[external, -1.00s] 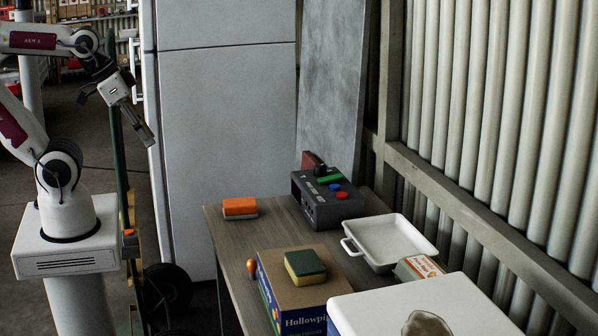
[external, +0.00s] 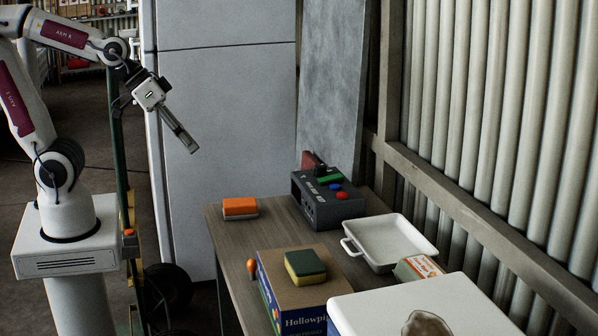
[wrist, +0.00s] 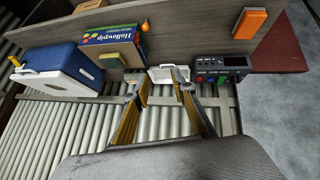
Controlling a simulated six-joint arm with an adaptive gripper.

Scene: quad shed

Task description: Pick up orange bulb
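The orange bulb (external: 252,266) is a small rounded orange thing on the wooden table, beside the left side of the Hollowpip box. It also shows in the wrist view (wrist: 145,26), next to the box end. My gripper (external: 190,146) is in the air left of the table, in front of the grey cabinet, well above and apart from the bulb. In the wrist view its two fingers (wrist: 160,85) stand apart with nothing held between them, so it is open.
The table (external: 228,243) also holds an orange-topped block (external: 240,208), a dark control box (external: 328,205), a white tray (external: 385,240), the Hollowpip box (external: 295,292) with a sponge (external: 305,266) on it, and a white-lidded cooler (external: 400,305). A corrugated wall stands right.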

